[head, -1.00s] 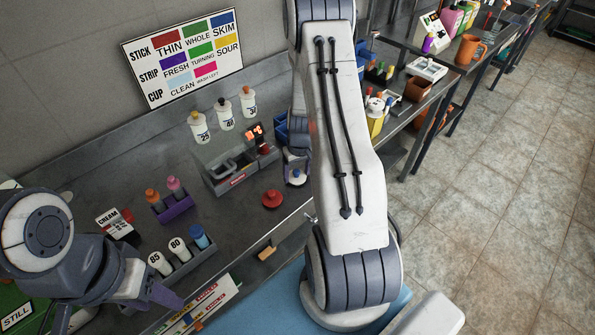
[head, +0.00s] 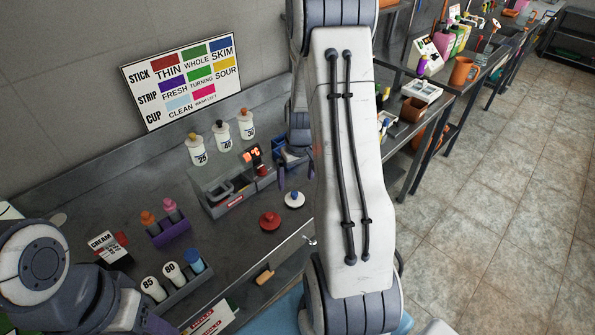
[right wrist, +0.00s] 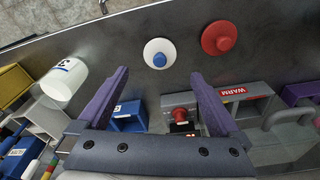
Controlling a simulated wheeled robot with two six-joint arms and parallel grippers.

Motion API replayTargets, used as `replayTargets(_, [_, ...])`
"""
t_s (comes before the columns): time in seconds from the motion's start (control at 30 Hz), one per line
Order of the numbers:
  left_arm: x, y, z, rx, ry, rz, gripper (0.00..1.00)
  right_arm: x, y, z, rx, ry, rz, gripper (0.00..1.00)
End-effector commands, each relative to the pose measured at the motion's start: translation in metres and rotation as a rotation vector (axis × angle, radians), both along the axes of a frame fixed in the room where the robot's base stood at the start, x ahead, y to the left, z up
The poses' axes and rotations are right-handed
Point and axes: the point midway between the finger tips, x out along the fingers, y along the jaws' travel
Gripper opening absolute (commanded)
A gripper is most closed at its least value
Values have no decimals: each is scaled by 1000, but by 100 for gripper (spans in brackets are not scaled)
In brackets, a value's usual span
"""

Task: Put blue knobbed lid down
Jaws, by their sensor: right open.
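The blue knobbed lid, a white disc with a blue knob (head: 294,199), lies flat on the steel counter, knob up. It also shows in the right wrist view (right wrist: 160,53), in front of the fingertips with nothing gripping it. My right gripper (head: 296,174) is open and empty, back from the lid towards the wall; its purple fingers (right wrist: 159,77) are wide apart in the right wrist view. My left gripper (head: 157,325) is partly cut off at the bottom left, and its jaws cannot be made out.
A red lid (head: 270,222) lies just left of the blue knobbed one. A grey station with a WARM label (head: 226,190) stands behind them. Several white bottles (head: 222,135) stand near the wall. A blue bin (head: 290,150) is behind my right gripper. The counter's front edge is close.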

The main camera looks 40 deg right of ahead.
Motion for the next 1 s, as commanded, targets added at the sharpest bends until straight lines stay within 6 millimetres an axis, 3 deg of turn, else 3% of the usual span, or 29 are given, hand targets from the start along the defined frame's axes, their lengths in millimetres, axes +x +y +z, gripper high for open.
replayTargets(0.2, [0, 0, -6, 0, 0, 0, 50, -3, 0, 31, -2, -3, -1, 100])
replayTargets(0.47, [0, 0, -6, 0, 0, 0, 50, -5, 2, 40, 0, 0, 1, 100])
replayTargets(0.57, [0, 0, -6, 0, 0, 0, 50, -1, 18, 45, 2, 1, 31, 100])
replayTargets(0.67, [0, 0, -6, 0, 0, 0, 50, 3, 64, 61, 9, -1, 114, 100])
replayTargets(0.77, [0, 0, -6, 0, 0, 0, 50, -4, 135, 83, 22, 4, 243, 100])
replayTargets(0.9, [0, 0, -6, 0, 0, 0, 50, -46, 231, 111, 40, 21, 445, 100])
replayTargets(1.0, [0, 0, -6, 0, 0, 0, 50, -91, 281, 124, 50, 37, 584, 100])
